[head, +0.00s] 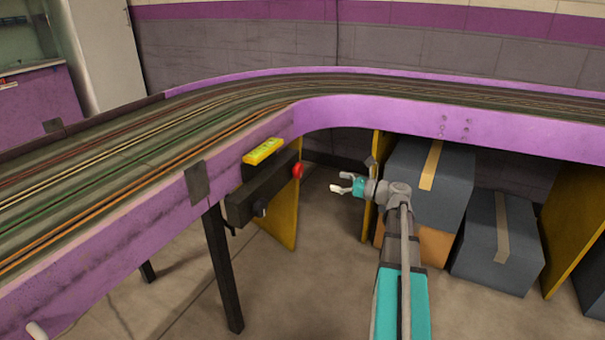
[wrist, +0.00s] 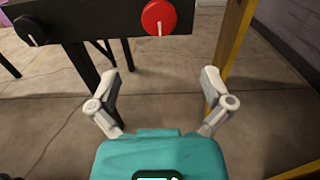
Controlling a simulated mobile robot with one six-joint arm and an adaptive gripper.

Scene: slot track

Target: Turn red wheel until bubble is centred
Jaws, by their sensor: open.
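The red wheel (head: 297,171) is on the end of a dark beam (head: 262,192) beside the purple track wall. In the wrist view the red wheel (wrist: 159,17) shows face-on with a white line pointing down, above and beyond my fingers. A yellow spirit level (head: 263,151) lies on top of the beam; its bubble is too small to make out. My gripper (head: 343,183) is open and empty, to the right of the wheel and apart from it. In the wrist view its two fingers (wrist: 157,92) are spread wide with floor showing between them.
A black knob (head: 260,209) sits on the same beam and also shows in the wrist view (wrist: 31,30). A yellow panel (head: 286,222) stands under the track near the wheel. Grey boxes (head: 498,242) are stacked at right. Open floor lies below my gripper.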

